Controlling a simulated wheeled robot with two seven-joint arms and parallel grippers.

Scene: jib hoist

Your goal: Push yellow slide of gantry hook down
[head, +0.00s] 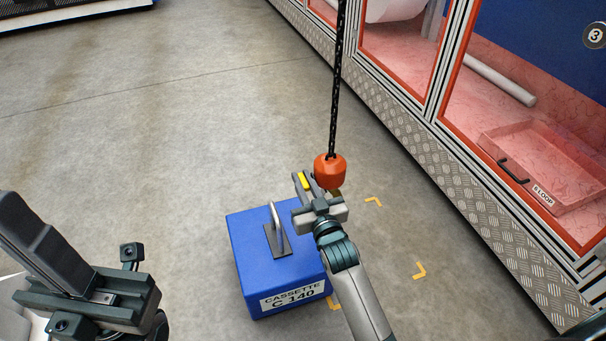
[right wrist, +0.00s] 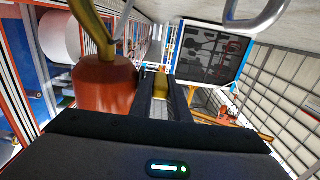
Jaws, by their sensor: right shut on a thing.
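The orange hook block (head: 330,170) hangs on a black chain (head: 337,80), above and right of the blue cassette's handle. In the right wrist view, the red-orange block (right wrist: 105,88) is left of my fingers, with a yellow hook (right wrist: 98,32) extending from it. My right gripper (head: 308,187) is beside the block, shut on the yellow slide (head: 304,181). The slide also shows between the dark fingers in the right wrist view (right wrist: 161,82). My left gripper (head: 38,235) is at the lower left, away from the hook; its finger gap is unclear.
The blue cassette (head: 255,250), labelled C 140, stands on the floor under my right gripper, with a metal handle (head: 278,230) on top. Yellow corner marks (head: 420,271) lie to its right. A red-framed cabinet (head: 450,60) lines the right. The floor to the left is clear.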

